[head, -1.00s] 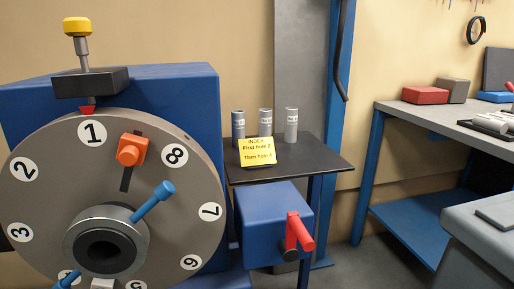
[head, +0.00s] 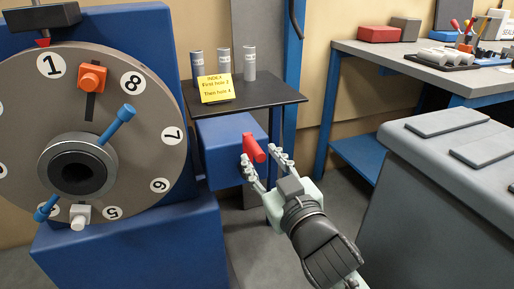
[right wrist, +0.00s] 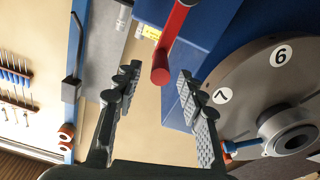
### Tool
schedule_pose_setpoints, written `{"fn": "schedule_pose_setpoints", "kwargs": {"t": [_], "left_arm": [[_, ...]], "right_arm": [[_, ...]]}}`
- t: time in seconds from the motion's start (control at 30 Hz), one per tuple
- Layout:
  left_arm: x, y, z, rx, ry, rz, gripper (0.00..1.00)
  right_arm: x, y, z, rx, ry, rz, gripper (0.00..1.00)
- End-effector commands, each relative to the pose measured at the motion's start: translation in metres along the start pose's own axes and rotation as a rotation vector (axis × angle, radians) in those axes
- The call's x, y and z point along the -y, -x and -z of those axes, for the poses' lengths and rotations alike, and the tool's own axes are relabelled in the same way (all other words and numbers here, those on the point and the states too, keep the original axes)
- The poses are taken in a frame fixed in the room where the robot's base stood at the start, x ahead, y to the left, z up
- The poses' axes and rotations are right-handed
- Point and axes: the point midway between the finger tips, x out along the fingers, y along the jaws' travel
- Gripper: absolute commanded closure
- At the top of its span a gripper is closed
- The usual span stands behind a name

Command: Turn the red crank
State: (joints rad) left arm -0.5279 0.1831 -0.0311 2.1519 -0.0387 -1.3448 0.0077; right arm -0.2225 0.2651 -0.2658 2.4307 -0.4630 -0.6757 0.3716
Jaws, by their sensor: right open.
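The red crank (head: 253,147) sticks out from the front of a blue box (head: 219,151), below a small dark shelf. My right gripper (head: 261,159) is open at the crank, with one finger on each side of its handle. In the right wrist view, the red handle (right wrist: 160,68) ends between the two open fingertips (right wrist: 158,79). A gap shows on both sides, so the handle is not gripped. The crank's lower part is hidden by the gripper in the head view. My left gripper is not in view.
A large grey numbered wheel (head: 110,80) with blue bars stands left of the crank box. The dark shelf (head: 260,97) above holds grey cylinders (head: 223,66) and a yellow note (head: 216,88). A grey chest (head: 440,165) stands close on the right, before a workbench (head: 420,60).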

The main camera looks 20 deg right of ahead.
Motion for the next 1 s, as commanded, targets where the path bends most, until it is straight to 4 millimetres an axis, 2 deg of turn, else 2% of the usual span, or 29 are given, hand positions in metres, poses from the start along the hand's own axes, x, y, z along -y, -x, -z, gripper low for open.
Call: {"fn": "schedule_pose_setpoints", "kwargs": {"t": [0.1,0.3,0.67,0.77,1.0], "left_arm": [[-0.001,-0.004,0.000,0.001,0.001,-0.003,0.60],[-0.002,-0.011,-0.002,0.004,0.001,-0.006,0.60],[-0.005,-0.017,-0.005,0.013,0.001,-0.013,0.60],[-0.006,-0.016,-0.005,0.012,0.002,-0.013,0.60],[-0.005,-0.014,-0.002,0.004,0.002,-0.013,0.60]], "right_arm": [[0.000,-0.022,0.002,-0.001,0.001,0.000,0.60],[-0.001,-0.047,0.000,0.002,0.002,-0.001,0.60],[0.000,-0.054,-0.002,0.004,0.000,0.000,0.60],[0.000,-0.054,-0.002,0.005,0.000,0.000,0.70],[0.000,-0.054,-0.002,0.005,0.000,0.000,1.00]]}}
